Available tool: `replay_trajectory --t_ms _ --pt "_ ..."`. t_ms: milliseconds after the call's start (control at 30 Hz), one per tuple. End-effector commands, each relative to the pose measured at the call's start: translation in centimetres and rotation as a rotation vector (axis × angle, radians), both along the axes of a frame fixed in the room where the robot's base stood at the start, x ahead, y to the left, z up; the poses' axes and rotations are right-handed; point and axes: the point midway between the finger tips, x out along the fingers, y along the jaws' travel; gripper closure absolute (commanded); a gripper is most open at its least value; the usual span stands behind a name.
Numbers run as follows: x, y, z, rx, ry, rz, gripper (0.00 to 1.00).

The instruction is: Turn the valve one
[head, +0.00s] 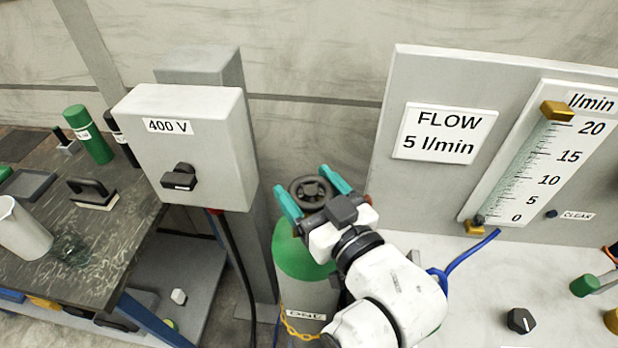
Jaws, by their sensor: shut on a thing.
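The valve is a dark round handwheel (311,190) on top of a green-shouldered gas cylinder (297,258). My gripper (313,187) has teal fingers, one on each side of the handwheel, and is shut on it. My white and black wrist comes in from the lower right and hides part of the valve body and the cylinder's right side. The flow gauge (533,165) on the right panel has a scale from 0 to 20 l/min. Its small dark float (478,219) appears near 0. A sign (444,133) reads "FLOW 5 l/min".
A grey 400 V box (187,140) with a black knob stands left of the cylinder. A dark workbench (90,240) at left carries a beaker, a green cylinder and other items. A yellow chain (302,332) crosses the cylinder. A blue hose (466,258) runs below the gauge panel.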

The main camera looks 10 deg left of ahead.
Motion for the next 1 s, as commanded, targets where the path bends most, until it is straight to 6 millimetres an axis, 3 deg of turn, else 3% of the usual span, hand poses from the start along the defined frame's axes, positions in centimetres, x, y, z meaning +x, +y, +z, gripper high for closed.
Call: replay_trajectory --t_ms 600,633,867,1000 --pt "-0.06 -0.03 -0.15 0.001 -0.001 0.067 0.56" --pt "-0.06 -0.03 -0.15 0.001 -0.001 0.067 0.23" --pt "-0.08 0.0 -0.05 0.002 -0.002 0.067 0.01" --pt "-0.08 0.03 -0.01 0.002 -0.002 0.068 0.0"
